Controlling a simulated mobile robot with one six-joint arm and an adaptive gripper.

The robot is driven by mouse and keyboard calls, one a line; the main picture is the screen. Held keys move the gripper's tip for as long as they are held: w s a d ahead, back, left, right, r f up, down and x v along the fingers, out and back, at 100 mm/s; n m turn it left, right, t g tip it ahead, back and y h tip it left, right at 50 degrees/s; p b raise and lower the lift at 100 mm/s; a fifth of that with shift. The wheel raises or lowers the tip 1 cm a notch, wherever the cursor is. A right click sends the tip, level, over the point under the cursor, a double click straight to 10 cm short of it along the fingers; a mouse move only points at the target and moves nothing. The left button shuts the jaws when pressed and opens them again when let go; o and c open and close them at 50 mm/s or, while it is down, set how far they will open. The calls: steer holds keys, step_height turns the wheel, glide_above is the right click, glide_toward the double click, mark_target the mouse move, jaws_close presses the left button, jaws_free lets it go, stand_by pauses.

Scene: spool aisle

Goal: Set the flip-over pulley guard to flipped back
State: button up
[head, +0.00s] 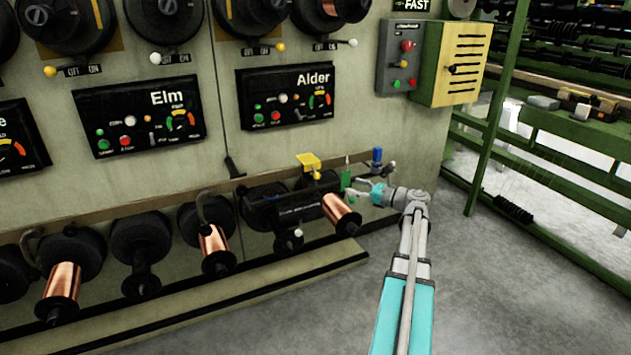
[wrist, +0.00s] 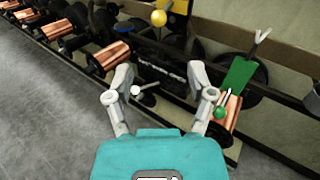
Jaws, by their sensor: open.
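The yellow flap (head: 308,161), which looks like the pulley guard, stands above the spool rail below the Alder panel. A yellow ball knob sits at its front. In the wrist view the yellow ball knob (wrist: 158,18) is at the top centre, with only part of the yellow flap (wrist: 180,6) showing behind it. My gripper (head: 355,186) is to the right of the flap and lower, apart from it. In the wrist view my gripper (wrist: 160,80) has its two fingers spread with nothing held; the knob lies beyond the fingertips.
A green plate (wrist: 238,74) and a green-knobbed lever (wrist: 219,112) are close to the right finger. A white-knobbed lever (wrist: 135,90) shows between the fingers. Copper spools (head: 341,212) line the rail. A blue-topped fitting (head: 377,156) stands behind my wrist. Floor at right is clear.

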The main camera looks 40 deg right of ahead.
mark_target(317, 176)
steer(key=shift+w, duration=0.15)
steer(key=x, duration=1.3)
steer(key=shift+w+a, duration=0.25)
steer(key=shift+w, duration=0.05)
